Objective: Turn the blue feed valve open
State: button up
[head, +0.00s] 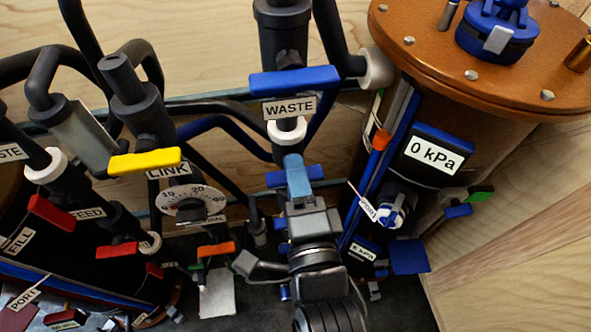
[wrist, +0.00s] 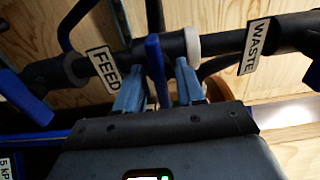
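The blue feed valve handle (wrist: 153,55) stands upright in the wrist view, crosswise to the dark pipe, just right of the FEED label (wrist: 103,68). My gripper (wrist: 160,72) has its two light-blue fingers on either side of this handle. A gap shows between the handle and the right finger; contact on the left side is unclear. In the head view my gripper (head: 294,160) is at a blue handle (head: 313,173) below the WASTE valve, and a finger covers its middle. The FEED label is hidden there.
A blue WASTE handle (head: 295,82) is above my gripper. The brown tank (head: 480,75) with a 0 kPa display (head: 434,151) stands to the right. A yellow LINK handle (head: 145,161), a gauge (head: 192,203) and red handles (head: 50,212) crowd the left.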

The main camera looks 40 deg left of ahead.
jog(key=shift+w+a, duration=0.2)
grip_shut()
dwell(0.3)
jog(key=shift+n, duration=0.3)
jog(key=n+b, duration=0.1)
jog(key=n, duration=0.2)
jog(key=shift+f+n, duration=0.15)
jog(key=shift+n, duration=0.15)
jog(key=n+b, duration=0.2)
jog(key=n, duration=0.2)
jog(key=shift+n, duration=0.3)
jog(key=n+b, duration=0.1)
jog(key=n, duration=0.3)
jog(key=shift+n+b, duration=0.3)
jog(key=shift+b, duration=0.05)
jog(key=shift+n+b, duration=0.65)
jog(key=shift+n, duration=1.55)
